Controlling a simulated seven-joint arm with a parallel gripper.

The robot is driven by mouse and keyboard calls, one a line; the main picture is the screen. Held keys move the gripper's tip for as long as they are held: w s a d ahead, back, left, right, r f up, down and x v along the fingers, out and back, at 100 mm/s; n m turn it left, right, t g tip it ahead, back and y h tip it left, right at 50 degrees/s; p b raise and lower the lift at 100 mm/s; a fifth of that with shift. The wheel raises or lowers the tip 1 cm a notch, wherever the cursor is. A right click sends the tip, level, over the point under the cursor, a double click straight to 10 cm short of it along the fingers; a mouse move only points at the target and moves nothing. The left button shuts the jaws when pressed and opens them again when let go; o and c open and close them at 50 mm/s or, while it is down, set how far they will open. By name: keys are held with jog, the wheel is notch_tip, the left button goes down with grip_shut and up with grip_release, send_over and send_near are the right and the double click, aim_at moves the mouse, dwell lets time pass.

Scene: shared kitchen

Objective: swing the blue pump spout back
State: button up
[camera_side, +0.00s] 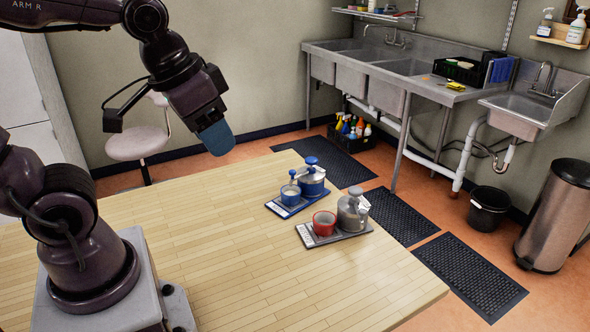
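A blue-bodied pump pot (312,187) with a grey top and a blue knob (311,160) stands on a blue-edged tray (277,208). A blue cup (290,197) with pale contents stands just left of it on the tray. A small blue tip (292,173), seemingly the pump's spout, shows over the cup; its link to the pot is too small to make out. My gripper (217,140) hangs above the table's far left edge, left of and higher than the pump, touching nothing. Its blue-grey fingers are seen side-on, so any gap is hidden.
A second tray (322,240) in front holds a red cup (324,222) and a grey pump pot (352,213). The wooden table (230,270) is otherwise clear. A stool (138,143) stands behind the table; sinks (385,68) line the wall.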

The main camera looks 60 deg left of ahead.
jog(key=w+a+f+n+g, duration=0.3)
jog(key=w+a+f+n, duration=0.15)
jog(key=w+a, duration=0.65)
jog(key=n+g, duration=0.1)
jog(key=n, duration=0.9)
send_near(293, 171)
notch_tip(293, 171, down, 9)
jog(key=shift+w+a+r, duration=0.1)
jog(key=shift+w+a, duration=0.05)
jog(key=shift+a, duration=0.05)
grip_shut()
